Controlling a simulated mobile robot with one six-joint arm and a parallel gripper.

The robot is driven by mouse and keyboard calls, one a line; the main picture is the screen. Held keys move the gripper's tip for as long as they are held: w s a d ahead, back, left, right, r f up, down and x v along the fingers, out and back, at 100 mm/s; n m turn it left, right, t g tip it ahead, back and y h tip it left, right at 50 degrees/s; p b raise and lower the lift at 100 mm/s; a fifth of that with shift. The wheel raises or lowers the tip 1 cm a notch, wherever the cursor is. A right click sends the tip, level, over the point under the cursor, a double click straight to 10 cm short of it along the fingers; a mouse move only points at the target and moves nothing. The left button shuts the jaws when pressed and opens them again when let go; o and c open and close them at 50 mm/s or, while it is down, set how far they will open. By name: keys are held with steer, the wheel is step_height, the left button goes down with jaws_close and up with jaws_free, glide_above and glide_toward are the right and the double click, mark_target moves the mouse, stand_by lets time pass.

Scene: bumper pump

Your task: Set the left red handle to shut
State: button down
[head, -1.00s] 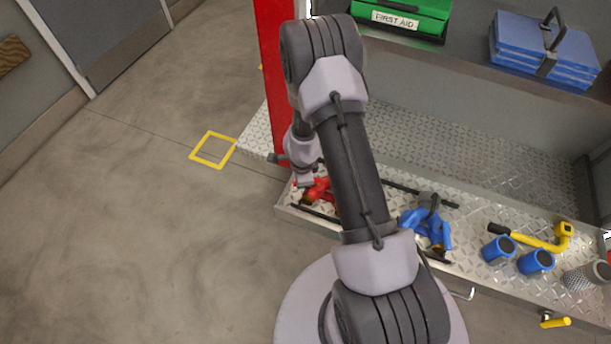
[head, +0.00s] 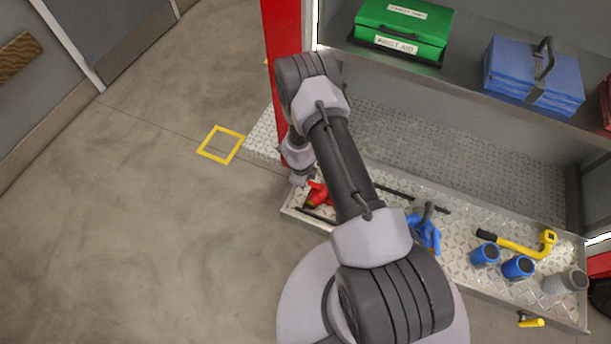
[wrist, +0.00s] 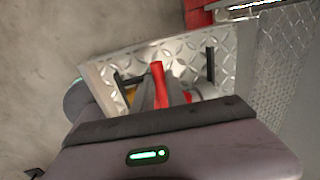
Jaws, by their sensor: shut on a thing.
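The left red handle (head: 318,194) belongs to a red fitting on the metal tread-plate ledge, beside my wrist in the head view. In the wrist view the red handle (wrist: 158,80) rises as a narrow bar between the grey fingers. My gripper (wrist: 153,98) is shut on it. In the head view my arm hides the fingertips and part of the fitting. How far the handle is turned is hard to tell.
A blue valve (head: 428,232) stands right of my arm. Two blue cups (head: 518,267), a yellow-handled tool (head: 520,247) and a grey cylinder (head: 564,282) stand farther right. A red post (head: 281,60) rises close behind my wrist.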

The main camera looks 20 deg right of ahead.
stand_by(0.4)
steer(key=c, duration=1.3)
jaws_free()
steer(key=shift+c, duration=0.2)
step_height(320, 180, up, 17)
steer(key=s+a+p, duration=0.2)
steer(key=p, duration=0.5)
steer(key=shift+a, duration=0.25)
